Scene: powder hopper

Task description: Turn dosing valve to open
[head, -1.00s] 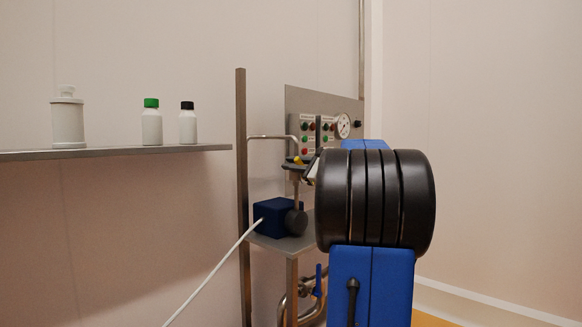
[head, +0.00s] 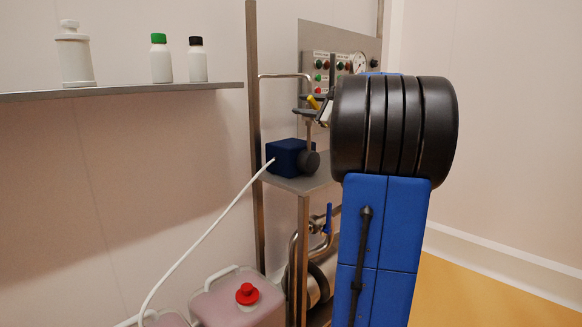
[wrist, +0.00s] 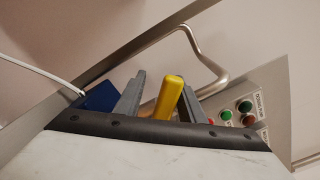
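A yellow valve lever (head: 312,102) stands on the pipework in front of the control panel. It also shows large in the wrist view (wrist: 169,98), tilted, between the two grey fingers. My gripper (wrist: 163,84) is open around it. A gap shows between the left finger and the lever; the right finger is close to it, and I cannot tell whether they touch. In the head view my gripper (head: 305,104) is small and partly hidden behind my black wrist. The valve body under the lever is mostly hidden.
A steel panel (head: 347,46) with buttons and a gauge is behind. A bent pipe (wrist: 205,55) passes close by. A blue box (head: 286,157) sits on a stand below; a blue-handled valve (head: 328,218) is lower. A shelf (head: 120,91) with bottles is left, canisters (head: 225,305) below.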

